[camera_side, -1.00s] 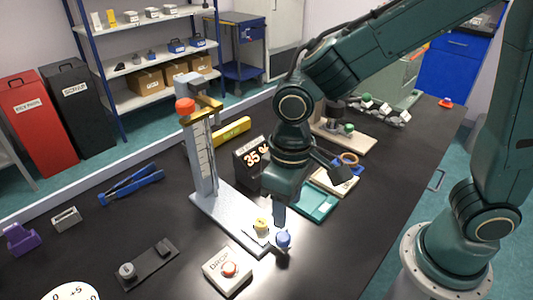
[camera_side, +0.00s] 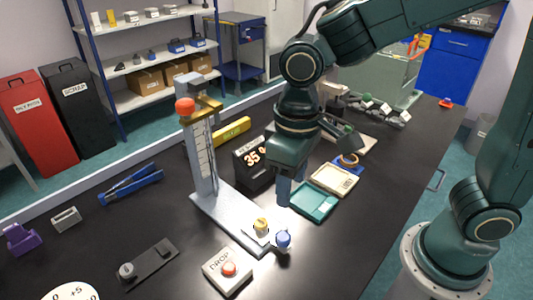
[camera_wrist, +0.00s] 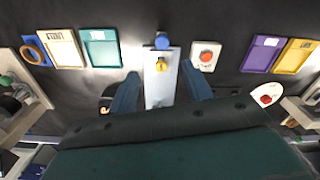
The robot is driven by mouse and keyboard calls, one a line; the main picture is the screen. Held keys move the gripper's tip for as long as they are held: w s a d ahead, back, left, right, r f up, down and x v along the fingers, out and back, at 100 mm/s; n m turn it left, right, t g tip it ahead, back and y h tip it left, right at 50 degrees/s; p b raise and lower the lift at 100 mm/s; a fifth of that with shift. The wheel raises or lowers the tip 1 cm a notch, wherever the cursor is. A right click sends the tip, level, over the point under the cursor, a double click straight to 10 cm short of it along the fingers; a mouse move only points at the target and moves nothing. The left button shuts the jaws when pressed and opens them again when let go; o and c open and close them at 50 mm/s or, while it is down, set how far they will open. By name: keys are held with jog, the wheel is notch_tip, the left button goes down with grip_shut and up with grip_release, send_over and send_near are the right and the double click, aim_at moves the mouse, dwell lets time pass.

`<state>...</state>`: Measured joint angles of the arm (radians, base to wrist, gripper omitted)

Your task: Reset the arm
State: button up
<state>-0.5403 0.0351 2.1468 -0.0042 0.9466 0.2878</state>
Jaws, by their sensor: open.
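My gripper (camera_side: 284,190) hangs above the table, behind the front end of the metal tester. Its two blue fingers are spread wide with nothing between them in the wrist view (camera_wrist: 160,82). The wrist view shows the yellow piece (camera_wrist: 161,64) and blue knob (camera_wrist: 162,41) just beyond the fingertips.
A DROP button box (camera_side: 228,270) stands beside the base. A teal tray (camera_side: 314,203) and a cream tray (camera_side: 335,179) lie to the right. Blue tongs (camera_side: 130,184) lie at left. The table's front right is clear.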

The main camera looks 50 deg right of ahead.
jog(key=s+d+r+m+t, duration=0.1)
jog(key=s+d+r+t, duration=0.1)
jog(key=d, duration=0.6)
jog(key=s+d+r+m+t, duration=0.2)
jog(key=s+d+r+t, duration=0.1)
jog(key=s+d+r, duration=0.2)
jog(key=shift+s+d+r, duration=0.25)
jog(key=shift+s+d, duration=0.95)
jog(key=shift+d, duration=0.5)
jog(key=shift+o, duration=0.4)
jog(key=o, duration=0.7)
jog(key=shift+w+r, duration=0.1)
jog(key=shift+w, duration=0.05)
jog(key=o, duration=0.3)
jog(key=shift+w+a+r+n, duration=0.1)
jog(key=shift+w+a+n, duration=0.1)
jog(key=shift+n, duration=0.1)
jog(key=w+a+n+g, duration=0.1)
jog(key=w+a+n, duration=0.4)
jog(key=w+a+n+g, duration=0.2)
jog(key=w+a+n, duration=0.3)
jog(key=a+n, duration=0.1)
jog(key=w+a+r+n+g, duration=0.1)
jog(key=w+a+n+g, duration=0.1)
jog(key=w+a+n, duration=0.3)
jog(key=shift+w+a+n, duration=0.3)
jog(key=shift+a+n, duration=0.1)
jog(key=shift+n, duration=0.3)
